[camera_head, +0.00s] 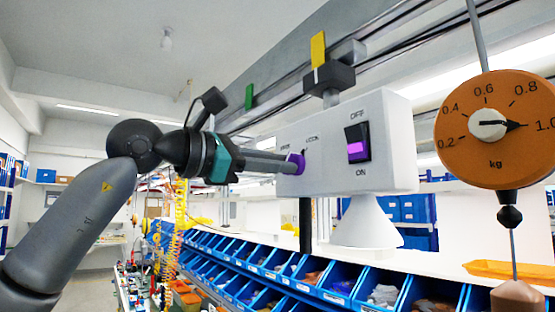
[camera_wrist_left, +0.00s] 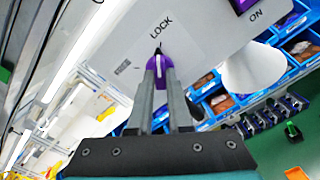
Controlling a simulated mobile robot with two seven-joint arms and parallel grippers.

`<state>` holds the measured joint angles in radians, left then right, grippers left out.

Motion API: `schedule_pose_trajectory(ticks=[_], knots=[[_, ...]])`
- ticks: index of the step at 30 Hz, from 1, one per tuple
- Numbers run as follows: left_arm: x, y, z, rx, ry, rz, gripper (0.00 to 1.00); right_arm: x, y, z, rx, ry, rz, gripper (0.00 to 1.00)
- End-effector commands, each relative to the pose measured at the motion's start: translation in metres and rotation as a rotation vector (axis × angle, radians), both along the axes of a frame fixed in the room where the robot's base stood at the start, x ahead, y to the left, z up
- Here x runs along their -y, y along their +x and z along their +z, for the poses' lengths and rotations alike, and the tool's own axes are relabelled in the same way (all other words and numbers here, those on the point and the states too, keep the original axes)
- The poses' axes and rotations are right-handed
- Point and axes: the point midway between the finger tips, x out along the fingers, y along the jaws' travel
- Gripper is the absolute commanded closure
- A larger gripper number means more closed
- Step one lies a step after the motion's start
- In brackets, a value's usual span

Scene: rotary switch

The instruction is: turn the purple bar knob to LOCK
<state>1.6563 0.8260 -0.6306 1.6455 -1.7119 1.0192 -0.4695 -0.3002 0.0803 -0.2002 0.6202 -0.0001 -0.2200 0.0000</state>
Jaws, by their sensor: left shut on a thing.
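The purple bar knob (camera_head: 295,162) is on the left part of a light grey panel box (camera_head: 390,130). My left gripper (camera_head: 285,163) reaches it from the left and is shut on it. In the left wrist view, the two fingers of my left gripper (camera_wrist_left: 160,80) lie on either side of the knob (camera_wrist_left: 158,62). A pale line on the knob runs up the picture, roughly toward the word LOCK (camera_wrist_left: 161,28). A second, smaller label (camera_wrist_left: 122,67) lies to the left and is hard to read. The fingers hide much of the knob. My right gripper is not in view.
A black rocker switch (camera_head: 357,143) with a purple part, between OFF and ON, sits right of the knob. A white cone (camera_head: 366,225) is under the box. An orange kg dial (camera_head: 500,150) hangs at the right. Blue bins (camera_head: 340,283) line the shelf below.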

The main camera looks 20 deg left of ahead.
Motion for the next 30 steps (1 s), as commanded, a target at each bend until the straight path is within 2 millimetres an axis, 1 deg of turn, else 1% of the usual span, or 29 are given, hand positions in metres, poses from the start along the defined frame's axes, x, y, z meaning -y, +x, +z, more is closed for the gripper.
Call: schedule_pose_trajectory(ticks=[9, 25, 26, 30], knots=[[-0.0001, -0.0007, 0.0019, 0.075, 0.088, 0.0, 1.0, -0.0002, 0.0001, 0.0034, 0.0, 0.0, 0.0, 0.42], [0.0, -0.0008, 0.0018, 0.089, 0.107, 0.0, 1.0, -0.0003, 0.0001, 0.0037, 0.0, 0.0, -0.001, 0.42], [0.0, -0.0008, 0.0018, 0.089, 0.107, 0.0, 0.8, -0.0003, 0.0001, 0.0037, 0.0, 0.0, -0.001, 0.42], [0.0, -0.0005, 0.0014, 0.088, 0.107, 0.0, 0.65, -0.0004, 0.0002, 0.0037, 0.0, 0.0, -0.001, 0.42]])
